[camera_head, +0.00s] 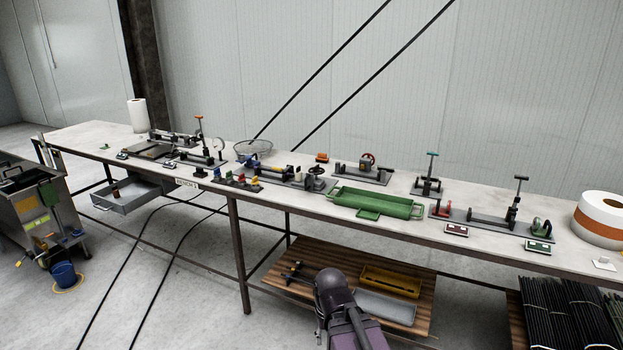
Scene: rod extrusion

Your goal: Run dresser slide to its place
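Several small dark fixtures stand along the long white-topped bench (215,198). I cannot tell for certain which of them carries the dresser slide. One fixture (285,175) left of centre has a blue and yellow part and a black handwheel (316,171). Another fixture (362,175) right of it, farther back, has a red handwheel (368,159). A long base with an upright T-handle (515,200) stands toward the right. Only a dark and purple part of my arm shows at the bottom middle, in front of the bench. I cannot make out my gripper's fingers.
A green tray (376,192) sits at the bench's front middle, and a wire basket (253,149) behind. A grey drawer (128,201) hangs open under the left end. A grey cart (38,205) and blue bucket (65,274) stand left. Dark rods lie under the right end.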

